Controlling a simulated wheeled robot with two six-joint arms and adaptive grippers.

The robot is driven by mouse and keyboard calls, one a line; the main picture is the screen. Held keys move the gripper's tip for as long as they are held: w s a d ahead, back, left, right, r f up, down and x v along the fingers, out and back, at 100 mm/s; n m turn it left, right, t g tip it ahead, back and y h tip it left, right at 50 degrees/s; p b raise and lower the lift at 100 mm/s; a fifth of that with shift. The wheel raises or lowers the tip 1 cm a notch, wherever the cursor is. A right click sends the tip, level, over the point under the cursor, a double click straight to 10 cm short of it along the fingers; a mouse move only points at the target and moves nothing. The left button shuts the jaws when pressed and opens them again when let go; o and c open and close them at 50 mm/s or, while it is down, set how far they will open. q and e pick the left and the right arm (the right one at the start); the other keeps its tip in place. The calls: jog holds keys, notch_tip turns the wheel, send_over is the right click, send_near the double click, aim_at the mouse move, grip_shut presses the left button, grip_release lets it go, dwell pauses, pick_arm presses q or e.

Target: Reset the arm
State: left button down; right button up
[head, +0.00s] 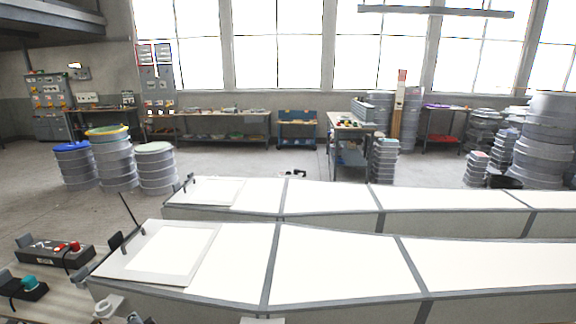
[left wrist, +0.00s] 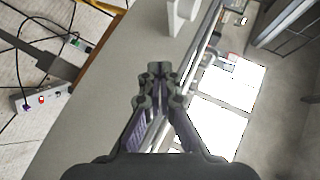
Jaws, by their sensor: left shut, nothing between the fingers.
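My left gripper (left wrist: 160,75) shows in the middle of the left wrist view. Its two dark fingers meet at the tips, and nothing is between them. It is over or near a grey surface (left wrist: 110,110), but the gap to it cannot be told. In the head view only a small dark part, perhaps of this gripper, shows at the bottom edge left of centre. The rest of my left arm is out of the picture there. My right gripper shows in neither view.
Two long white-topped moulds (head: 340,262) and (head: 325,197) lie across the front. A white ringed part (head: 107,306) is at the near mould's corner. Cables and a power strip (left wrist: 42,98) lie at the left.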

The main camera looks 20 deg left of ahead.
pick_arm(q)
jog(key=s+d+f+n+g+h, duration=0.1)
jog(key=s+d+f+h, duration=0.15)
jog(key=d, duration=0.55)
jog(key=s+d+f+n+g+h, duration=0.1)
jog(key=s+d+f+h, duration=0.15)
jog(key=d, duration=0.55)
jog(key=s+d+r+g+h, duration=0.1)
jog(key=s+d+r+h, duration=0.15)
jog(key=d, duration=0.65)
jog(key=s+d+r+h, duration=0.1)
jog(key=s+d+h, duration=0.2)
jog(key=d, duration=0.6)
jog(key=s+a+f+g, duration=0.1)
jog(key=a+f, duration=0.1)
jog(key=f, duration=1.2)
jog(key=s+a+f, duration=0.1)
jog(key=s+f, duration=0.1)
jog(key=f, duration=1.1)
jog(key=s+a+f+g, duration=0.1)
jog(key=s+f, duration=1.4)
jog(key=s, duration=0.3)
jog(key=shift+a+f+n, duration=0.15)
jog(key=shift+f+n, duration=0.05)
jog(key=shift+n, duration=0.2)
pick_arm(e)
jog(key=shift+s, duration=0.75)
pick_arm(q)
jog(key=shift+s, duration=0.1)
